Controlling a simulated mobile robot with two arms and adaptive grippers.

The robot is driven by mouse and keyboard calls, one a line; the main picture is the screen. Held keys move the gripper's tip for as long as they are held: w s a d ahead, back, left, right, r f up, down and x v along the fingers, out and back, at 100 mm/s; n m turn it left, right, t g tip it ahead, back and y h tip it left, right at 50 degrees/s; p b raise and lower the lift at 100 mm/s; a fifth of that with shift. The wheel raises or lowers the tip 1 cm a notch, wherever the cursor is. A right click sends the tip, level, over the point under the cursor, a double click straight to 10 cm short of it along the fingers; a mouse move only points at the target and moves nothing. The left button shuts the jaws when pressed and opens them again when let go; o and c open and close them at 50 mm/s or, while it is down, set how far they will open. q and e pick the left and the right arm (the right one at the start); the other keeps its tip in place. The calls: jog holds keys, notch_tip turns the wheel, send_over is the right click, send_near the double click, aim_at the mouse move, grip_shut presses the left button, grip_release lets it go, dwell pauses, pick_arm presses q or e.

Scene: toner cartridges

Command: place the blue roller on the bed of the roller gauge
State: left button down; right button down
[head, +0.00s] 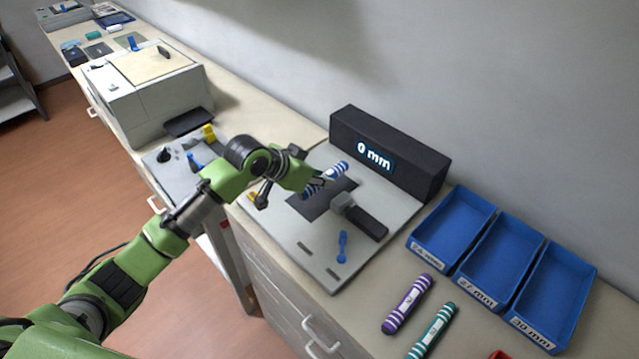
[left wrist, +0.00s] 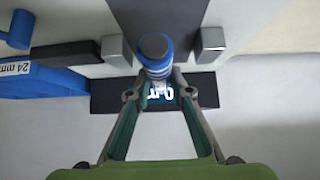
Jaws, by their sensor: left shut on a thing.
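The blue roller (head: 327,180), with blue and white stripes, is held in my left gripper (head: 312,187). In the left wrist view the left gripper (left wrist: 160,88) has both fingers closed on the blue roller (left wrist: 154,58), whose round end faces the camera. The roller gauge (head: 389,198) is a grey plate with a dark bed (head: 310,207) and a black display box (head: 390,155) reading 0 mm. The roller is over the dark bed; I cannot tell whether it touches. In the wrist view it shows between two grey jaw blocks (left wrist: 116,50). My right gripper is not in view.
A purple roller (head: 407,303) and a teal roller (head: 432,332) lie on the counter in front of blue trays (head: 449,247). A blue handle (head: 342,247) sits on the gauge plate. A printer (head: 150,95) stands to the left.

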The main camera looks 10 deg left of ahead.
aim_at(319, 188)
pick_arm(q)
jog(key=shift+w+a+f, duration=0.1)
jog(key=shift+w+f, duration=0.05)
jog(key=shift+f, duration=0.1)
notch_tip(319, 188, down, 3)
jog(key=shift+w+f+p, duration=0.15)
jog(key=shift+p, duration=0.75)
jog(key=shift+f, duration=0.1)
jog(key=c, duration=1.8)
grip_release()
jog(key=shift+b+v, duration=1.1)
jog(key=shift+v, duration=5)
